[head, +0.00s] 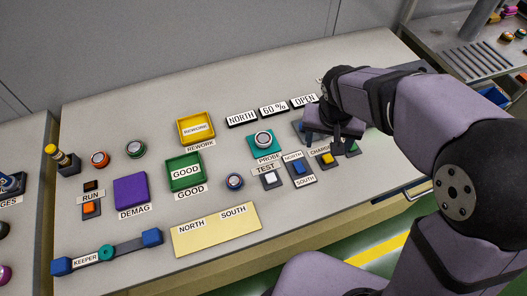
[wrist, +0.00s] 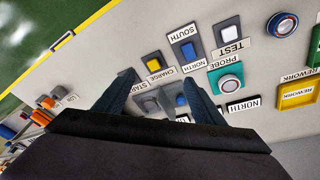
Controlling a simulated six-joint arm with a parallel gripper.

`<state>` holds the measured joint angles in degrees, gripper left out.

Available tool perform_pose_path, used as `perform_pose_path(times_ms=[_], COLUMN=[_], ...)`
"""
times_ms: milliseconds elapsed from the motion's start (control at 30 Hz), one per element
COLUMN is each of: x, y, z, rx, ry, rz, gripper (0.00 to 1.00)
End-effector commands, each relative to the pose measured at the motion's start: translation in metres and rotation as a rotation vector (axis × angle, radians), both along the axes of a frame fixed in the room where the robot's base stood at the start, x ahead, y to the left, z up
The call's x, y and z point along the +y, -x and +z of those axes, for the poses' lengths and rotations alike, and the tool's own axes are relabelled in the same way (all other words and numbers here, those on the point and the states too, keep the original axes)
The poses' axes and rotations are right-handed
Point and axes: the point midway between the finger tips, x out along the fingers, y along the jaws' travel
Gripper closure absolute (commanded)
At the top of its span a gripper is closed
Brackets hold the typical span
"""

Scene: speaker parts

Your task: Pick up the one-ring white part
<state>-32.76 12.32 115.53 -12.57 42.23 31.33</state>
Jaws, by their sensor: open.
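Several small round parts stand on the bench. A pale grey-white one (head: 264,138) sits on the teal PROBE pad (head: 278,150); it also shows in the wrist view (wrist: 228,84). A blue part with a white band and a red centre (head: 234,181) stands in front of the green GOOD tray; it shows at the wrist view's upper right (wrist: 283,25). A red-orange part (head: 100,159) and a green-rimmed part (head: 136,149) stand at the left. I cannot count their rings. My gripper (wrist: 158,86) is open above a grey fixture (wrist: 155,103), right of the PROBE pad in the head view.
The yellow REWORK tray (head: 180,137) and green GOOD tray (head: 170,180) are mid-bench. Several switches, including the white TEST button (head: 271,178), stand before the PROBE pad. A purple DEMAG block (head: 130,191) and a blue-ended KEEPER bar (head: 128,243) are left.

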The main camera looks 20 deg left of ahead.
Motion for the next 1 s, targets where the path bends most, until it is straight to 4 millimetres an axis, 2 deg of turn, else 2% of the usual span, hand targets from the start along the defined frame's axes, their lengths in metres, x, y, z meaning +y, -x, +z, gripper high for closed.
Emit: perform_pose_path(times_ms=[33,100,200,300,400,533,1000], x=[0.034,0.073,0.121,0.156,0.176,0.186,0.187], y=[-0.004,-0.007,-0.005,0.001,0.004,0.007,-0.002], z=[-0.026,-0.037,-0.049,-0.056,-0.059,-0.059,-0.077], rx=[-0.026,-0.059,-0.099,-0.126,-0.142,-0.148,-0.149], ry=[-0.009,-0.025,-0.052,-0.075,-0.091,-0.099,-0.098], rz=[0.032,0.052,0.075,0.09,0.098,0.1,0.099], gripper=[0.37,0.37,0.37,0.37,0.37,0.37,0.37])
